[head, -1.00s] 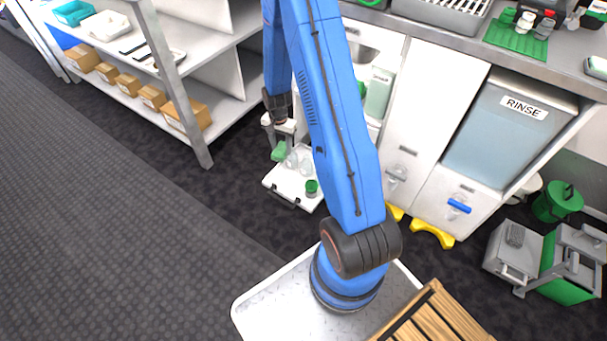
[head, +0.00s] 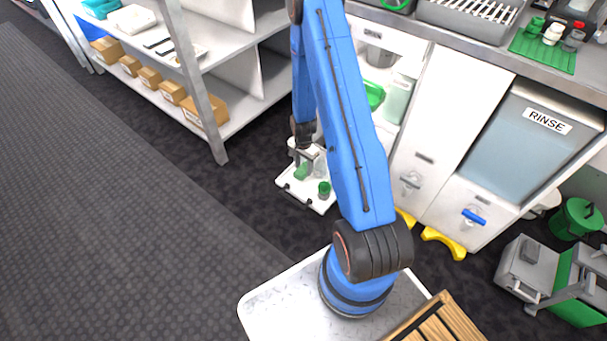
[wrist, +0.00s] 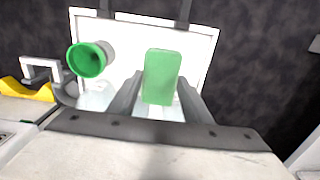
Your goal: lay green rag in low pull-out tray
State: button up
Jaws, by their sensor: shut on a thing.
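The green rag (wrist: 161,77) is a small pale green folded piece between the two fingers of my gripper (wrist: 160,100) in the wrist view. My gripper is shut on it. In the head view my gripper (head: 303,160) points down over the low pull-out tray, with the rag (head: 302,172) at its tips. The white tray (wrist: 205,42) lies below the rag in the wrist view and also shows in the head view (head: 318,203). I cannot tell whether the rag touches the tray floor.
A green-topped container (wrist: 87,60) stands in the tray left of the rag. Clear vessels (wrist: 95,97) sit near the tray's inner side. The white cabinet (head: 440,140) rises beside the tray. Dark floor lies in front.

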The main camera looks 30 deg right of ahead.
aim_at(303, 174)
jog(key=shift+f, duration=2.55)
jog(key=o, duration=1.1)
jog(key=shift+f, duration=0.15)
